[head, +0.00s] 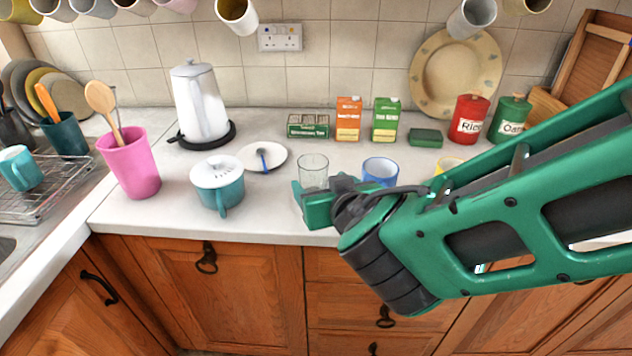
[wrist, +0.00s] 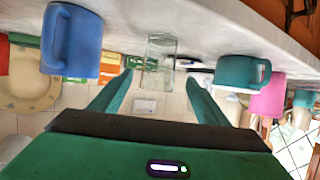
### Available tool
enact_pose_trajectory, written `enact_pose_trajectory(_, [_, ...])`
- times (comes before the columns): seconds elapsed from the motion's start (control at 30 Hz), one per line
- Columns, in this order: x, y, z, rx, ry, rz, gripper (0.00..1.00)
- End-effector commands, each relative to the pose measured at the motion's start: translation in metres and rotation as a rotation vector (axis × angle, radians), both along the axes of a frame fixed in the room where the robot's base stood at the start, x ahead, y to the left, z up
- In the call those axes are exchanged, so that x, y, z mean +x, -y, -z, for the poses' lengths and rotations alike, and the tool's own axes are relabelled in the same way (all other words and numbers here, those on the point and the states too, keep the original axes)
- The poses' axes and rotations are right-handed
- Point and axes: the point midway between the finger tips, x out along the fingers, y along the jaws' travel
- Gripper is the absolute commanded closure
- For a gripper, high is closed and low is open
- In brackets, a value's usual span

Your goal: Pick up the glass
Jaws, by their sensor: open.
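The clear drinking glass (head: 313,170) stands upright on the pale worktop near its front edge. In the wrist view the glass (wrist: 160,62) appears upside down, centred just beyond and between my fingertips. My gripper (head: 306,196) is at the front of the glass, with its fingers partly hidden by the wrist in the head view. In the wrist view my gripper (wrist: 158,88) is open, with one finger on each side and nothing gripped. I cannot tell whether either finger touches the glass.
A blue mug (head: 380,171) stands just right of the glass, partly behind my arm. A teal lidded pot (head: 219,184) and a white saucer (head: 262,157) with a blue-handled utensil are to the left. Cartons (head: 348,119) stand behind. Mugs hang above.

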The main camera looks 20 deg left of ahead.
Motion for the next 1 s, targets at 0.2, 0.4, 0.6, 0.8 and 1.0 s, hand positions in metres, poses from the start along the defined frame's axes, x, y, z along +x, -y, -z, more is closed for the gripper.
enact_pose_trajectory(0.2, [0.022,-0.007,0.009,0.001,0.0,0.009,0.31])
enact_pose_trajectory(0.4, [0.032,-0.013,0.015,0.0,0.0,0.011,0.31])
enact_pose_trajectory(0.6, [0.052,-0.028,0.027,0.0,0.0,0.012,0.31])
enact_pose_trajectory(0.8, [0.062,-0.035,0.031,0.0,0.001,0.011,0.31])
enact_pose_trajectory(1.0, [0.062,-0.035,0.031,0.001,0.001,0.01,0.31])
